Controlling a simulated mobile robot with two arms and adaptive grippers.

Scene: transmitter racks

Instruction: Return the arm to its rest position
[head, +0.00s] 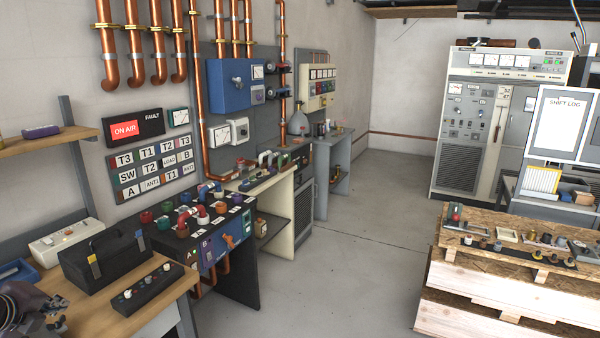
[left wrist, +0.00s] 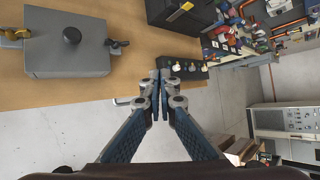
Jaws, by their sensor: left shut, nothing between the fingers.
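My left gripper (head: 52,322) shows at the lower left corner of the head view, beside the wooden bench (head: 135,305). In the left wrist view its two blue fingers meet at the tips (left wrist: 165,88), shut and empty, over the bench's edge. Beyond the tips lies a black strip with several knobs (left wrist: 185,72), which also shows on the bench in the head view (head: 148,290). Only part of the left arm shows at the frame's edge. My right gripper is not in view.
A black toolbox (head: 103,256) stands on the bench. A grey box with a black knob (left wrist: 68,58) lies left of the fingers in the wrist view. A patch panel (head: 215,228) stands beyond. A wooden crate (head: 490,290) is at right. The middle floor (head: 350,240) is clear.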

